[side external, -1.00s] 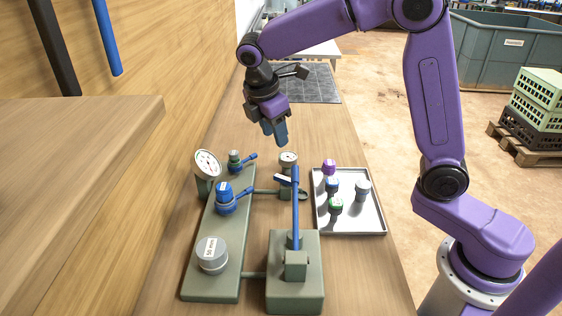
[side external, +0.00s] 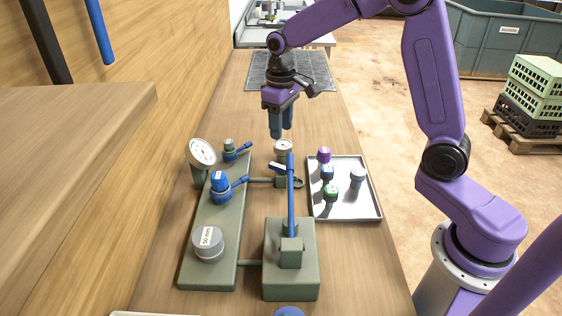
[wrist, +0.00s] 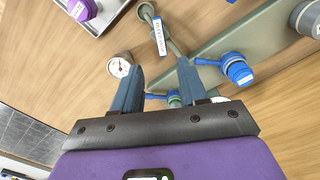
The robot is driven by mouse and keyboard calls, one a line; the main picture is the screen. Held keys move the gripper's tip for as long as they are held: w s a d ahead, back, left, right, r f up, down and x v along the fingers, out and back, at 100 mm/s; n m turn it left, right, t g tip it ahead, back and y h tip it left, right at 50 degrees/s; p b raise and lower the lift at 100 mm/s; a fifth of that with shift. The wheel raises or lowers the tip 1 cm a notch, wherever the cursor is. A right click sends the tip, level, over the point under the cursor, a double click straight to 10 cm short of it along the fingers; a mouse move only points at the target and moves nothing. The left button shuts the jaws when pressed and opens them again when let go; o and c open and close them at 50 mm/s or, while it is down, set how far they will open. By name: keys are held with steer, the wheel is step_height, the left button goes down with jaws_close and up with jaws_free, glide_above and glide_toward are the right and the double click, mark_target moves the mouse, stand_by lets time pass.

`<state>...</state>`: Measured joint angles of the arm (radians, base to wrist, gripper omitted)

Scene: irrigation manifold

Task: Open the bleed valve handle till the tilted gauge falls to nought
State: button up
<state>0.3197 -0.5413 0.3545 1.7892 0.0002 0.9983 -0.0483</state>
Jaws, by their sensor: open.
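The tilted gauge (side external: 202,152), a large white dial, leans at the back left of the green manifold plate (side external: 226,220); its reading is too small to tell. A small gauge (side external: 283,147) stands right of the plate, and also shows in the wrist view (wrist: 119,67). Two blue-handled valves are on the plate, a rear one (side external: 236,153) and a front one with a blue cap (side external: 222,185). My gripper (side external: 281,133) is open and empty, pointing down above and behind the small gauge; its fingers (wrist: 160,68) are apart.
A green block with a tall blue lever (side external: 291,195) stands at the front. A grey cylinder (side external: 208,243) sits on the plate's front. A tray (side external: 372,207) at right holds several caps. A wooden wall is at left. The wood behind the manifold is clear up to a dark mat (side external: 290,70).

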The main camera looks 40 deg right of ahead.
mark_target(281, 167)
step_height(281, 167, down, 12)
steer(key=shift+r, duration=0.15)
stand_by(0.4)
jaws_close()
